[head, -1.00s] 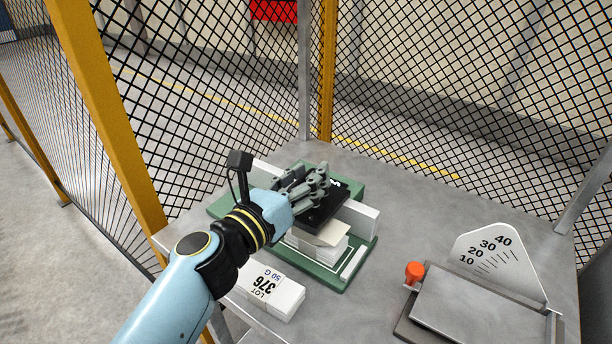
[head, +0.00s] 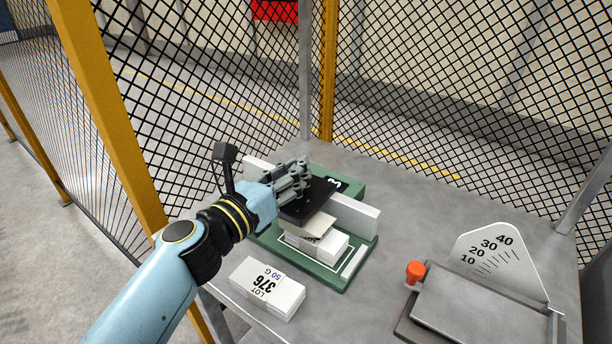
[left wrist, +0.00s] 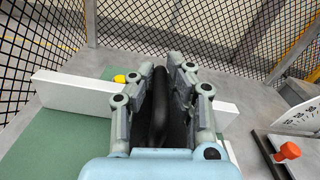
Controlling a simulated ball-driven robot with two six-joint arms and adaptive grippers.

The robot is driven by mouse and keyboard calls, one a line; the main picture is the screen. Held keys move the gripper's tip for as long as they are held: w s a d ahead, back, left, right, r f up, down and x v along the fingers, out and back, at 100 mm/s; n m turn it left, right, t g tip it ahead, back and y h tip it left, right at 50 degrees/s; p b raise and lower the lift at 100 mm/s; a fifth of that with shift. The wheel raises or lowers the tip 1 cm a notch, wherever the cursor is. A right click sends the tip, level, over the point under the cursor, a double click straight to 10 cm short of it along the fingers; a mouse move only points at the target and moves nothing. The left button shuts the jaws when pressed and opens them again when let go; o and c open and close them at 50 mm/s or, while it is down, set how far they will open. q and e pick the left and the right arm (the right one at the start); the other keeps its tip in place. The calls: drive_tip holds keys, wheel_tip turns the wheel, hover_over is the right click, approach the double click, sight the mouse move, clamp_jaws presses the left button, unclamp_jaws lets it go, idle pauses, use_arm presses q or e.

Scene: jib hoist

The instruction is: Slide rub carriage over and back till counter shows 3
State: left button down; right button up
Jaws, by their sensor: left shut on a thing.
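The black rub carriage (head: 310,206) sits against the long white rail (head: 357,215) on the green base (head: 325,279). My left gripper (head: 292,180) is on top of the carriage, its fingers shut on the carriage's black handle. In the left wrist view the handle (left wrist: 158,110) stands between the fingers (left wrist: 160,95). A small stack of white cards or blocks (head: 328,246) lies on the base, partly beside the carriage's near edge. The counter (head: 338,185) is a dark patch with a white digit, seen turned, perhaps a 3. My right gripper is in neither view.
A grey device with an orange knob (head: 415,272) and a 10 to 40 scale (head: 497,255) stands at the right. Mesh fencing rises behind. The table between is clear.

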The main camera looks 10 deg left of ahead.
use_arm(q)
drive_tip(key=w+a+b, duration=0.2)
drive_tip(key=w+a, duration=0.2)
drive_tip(key=a, duration=0.7)
drive_tip(key=shift+w+a+b, duration=0.3)
drive_tip(key=shift+w, duration=0.05)
drive_tip(key=shift+r, duration=0.1)
drive_tip(key=c, duration=1.3)
unclamp_jaws()
drive_tip(key=shift+a, duration=0.15)
drive_tip(key=shift+c, duration=0.2)
drive_tip(key=v, duration=1.2)
